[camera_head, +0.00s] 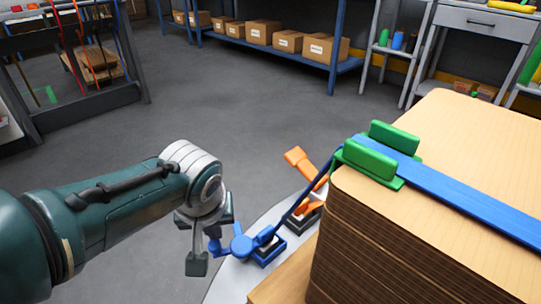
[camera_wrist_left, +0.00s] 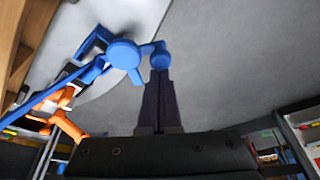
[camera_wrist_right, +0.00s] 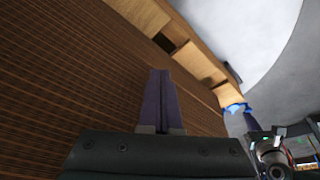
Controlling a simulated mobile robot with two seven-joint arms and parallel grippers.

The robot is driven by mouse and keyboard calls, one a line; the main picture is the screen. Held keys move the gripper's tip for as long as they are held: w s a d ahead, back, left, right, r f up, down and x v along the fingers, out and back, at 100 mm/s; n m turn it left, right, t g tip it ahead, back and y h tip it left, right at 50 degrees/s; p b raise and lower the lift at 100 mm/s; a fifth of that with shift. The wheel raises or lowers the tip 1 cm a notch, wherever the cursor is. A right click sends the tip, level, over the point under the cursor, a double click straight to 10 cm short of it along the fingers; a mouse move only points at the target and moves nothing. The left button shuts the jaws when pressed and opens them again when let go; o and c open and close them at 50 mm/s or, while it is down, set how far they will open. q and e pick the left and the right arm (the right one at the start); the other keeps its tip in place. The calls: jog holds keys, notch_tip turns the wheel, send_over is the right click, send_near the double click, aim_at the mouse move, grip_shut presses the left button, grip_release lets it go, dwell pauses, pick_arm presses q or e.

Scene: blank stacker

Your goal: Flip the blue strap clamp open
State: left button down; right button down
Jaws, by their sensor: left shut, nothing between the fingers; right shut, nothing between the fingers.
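The blue strap clamp (camera_head: 241,246) sits low beside the stack of blanks, with its round hub and a short lever ending in a knob on the left. A blue strap (camera_head: 302,200) runs from it up over the stack. My left gripper (camera_head: 207,250) is shut and empty at the knob end. In the left wrist view the clamp (camera_wrist_left: 122,53) lies just ahead of the shut fingertips (camera_wrist_left: 160,75); whether they touch the knob is unclear. My right gripper (camera_wrist_right: 160,74) is shut and empty beside the stack's side; the clamp (camera_wrist_right: 236,108) shows beyond it.
The tall stack of brown blanks (camera_head: 440,135) fills the right, with green corner guards (camera_head: 370,160) under the strap. An orange clamp (camera_head: 304,165) stands behind the blue one. Grey floor (camera_head: 220,100) is open behind; a blue shelf (camera_head: 285,52) with cartons is far back.

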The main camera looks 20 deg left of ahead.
pick_arm(q)
jog(key=n, duration=0.1)
jog(key=s+n, duration=0.1)
jog(key=n+y, duration=0.1)
jog(key=shift+s+d+n+g, duration=0.2)
jog(key=shift+d+n+g, duration=0.05)
jog(key=shift+n+g, duration=0.15)
jog(key=shift+s, duration=0.15)
jog(key=shift+d, duration=0.15)
jog(key=shift+s+r+p, duration=0.1)
jog(key=shift+p, duration=0.2)
jog(key=p+v, duration=0.8)
jog(key=v, duration=0.1)
jog(key=shift+r, duration=0.35)
jog(key=shift+s+d, duration=0.1)
